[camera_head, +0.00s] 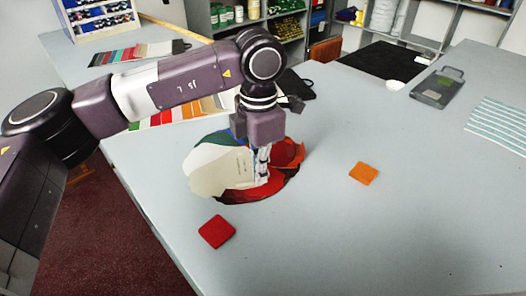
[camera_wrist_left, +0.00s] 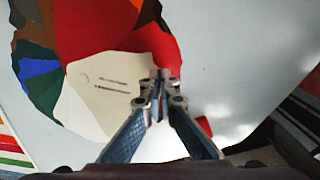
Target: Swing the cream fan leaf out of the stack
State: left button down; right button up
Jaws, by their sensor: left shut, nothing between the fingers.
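The fan stack of coloured leaves lies on the grey counter (camera_head: 330,240). Its cream leaf (camera_head: 222,172) is on the left side of the stack and sticks out past the darker leaves. Red leaves (camera_head: 286,153) show at the right, green and blue ones at the back. In the left wrist view the cream leaf (camera_wrist_left: 90,92) has two short dark marks and a pale round spot, with a red leaf (camera_wrist_left: 150,45) beside it. My left gripper (camera_head: 263,180) points down over the stack, shut and empty, at the cream leaf's right edge. I cannot tell whether its tips touch the leaf.
A red square swatch (camera_head: 216,231) lies in front of the stack and an orange one (camera_head: 363,173) to its right. Colour strip cards (camera_head: 140,52) lie behind my left arm. A grey clipboard-like board (camera_head: 438,88) and a striped sheet (camera_head: 500,123) lie at the right. The front right counter is clear.

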aim_at(241, 182)
pick_arm(q)
jog(key=shift+s+a+f+m+b, duration=0.15)
jog(key=shift+a+m+b, duration=0.25)
jog(key=shift+a, duration=0.1)
jog(key=shift+s+a+m, duration=0.3)
jog(key=shift+a+m, duration=0.25)
jog(key=shift+m, duration=0.15)
jog(key=shift+s+a+m+b, duration=0.15)
jog(key=shift+a+m+b, duration=0.4)
jog(key=shift+a+m, duration=0.45)
jog(key=shift+a, duration=0.05)
jog(key=shift+a+m+b, duration=0.45)
jog(key=shift+a+m, duration=0.3)
jog(key=shift+m, duration=0.05)
jog(key=shift+s+a+m, duration=0.1)
jog(key=shift+a+m, duration=0.2)
jog(key=shift+a, duration=0.05)
